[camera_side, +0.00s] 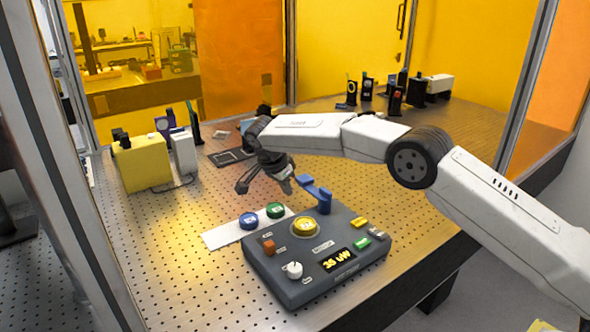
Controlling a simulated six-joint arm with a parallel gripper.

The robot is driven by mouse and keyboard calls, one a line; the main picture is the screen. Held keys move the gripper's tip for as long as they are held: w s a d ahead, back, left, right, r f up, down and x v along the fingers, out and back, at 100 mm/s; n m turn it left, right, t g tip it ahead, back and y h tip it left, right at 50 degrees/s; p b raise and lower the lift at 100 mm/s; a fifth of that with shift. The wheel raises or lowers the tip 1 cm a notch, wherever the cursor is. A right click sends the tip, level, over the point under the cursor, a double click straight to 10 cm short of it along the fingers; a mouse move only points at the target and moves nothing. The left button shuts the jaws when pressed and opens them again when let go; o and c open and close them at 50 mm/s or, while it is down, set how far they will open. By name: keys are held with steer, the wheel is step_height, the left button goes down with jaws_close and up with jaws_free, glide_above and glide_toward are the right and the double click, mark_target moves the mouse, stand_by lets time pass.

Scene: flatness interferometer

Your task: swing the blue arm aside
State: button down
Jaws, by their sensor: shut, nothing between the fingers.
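The blue arm (315,190) is a short bar on an upright blue post at the back edge of a dark grey control box. The bar reaches up and to the left from the post, behind the yellow round button (304,226). My gripper (284,180) is shut and empty. It is just left of the bar's free end, above the perforated table, pointing down. I cannot tell from this view whether a fingertip touches the bar; a small gap seems to show.
The control box (330,287) carries a white knob (293,270), an orange switch (268,246) and a lit display (339,260). A white plate (222,237) with blue and green buttons lies left. A yellow box (143,163) and optics stand farther back. The table's left front is clear.

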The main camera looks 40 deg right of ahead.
steer(key=v, duration=0.8)
steer(key=shift+w+a+r, duration=0.15)
steer(key=shift+w+r, duration=0.05)
steer(key=shift+r, duration=0.15)
steer(key=s+d+f+n+y, duration=0.1)
steer(key=s+d+f+n, duration=0.2)
steer(key=s, duration=0.8)
steer(key=s+d+f+n+t+y, duration=0.1)
steer(key=s+d+f+n+y, duration=0.1)
steer(key=s+n, duration=0.6)
steer(key=s+d+f+n+t+y, duration=0.1)
steer(key=s+d+f+n, duration=0.3)
steer(key=s, duration=1.1)
steer(key=shift+s+d+f+n, duration=0.35)
steer(key=shift+d+n, duration=0.35)
steer(key=shift+n, duration=0.1)
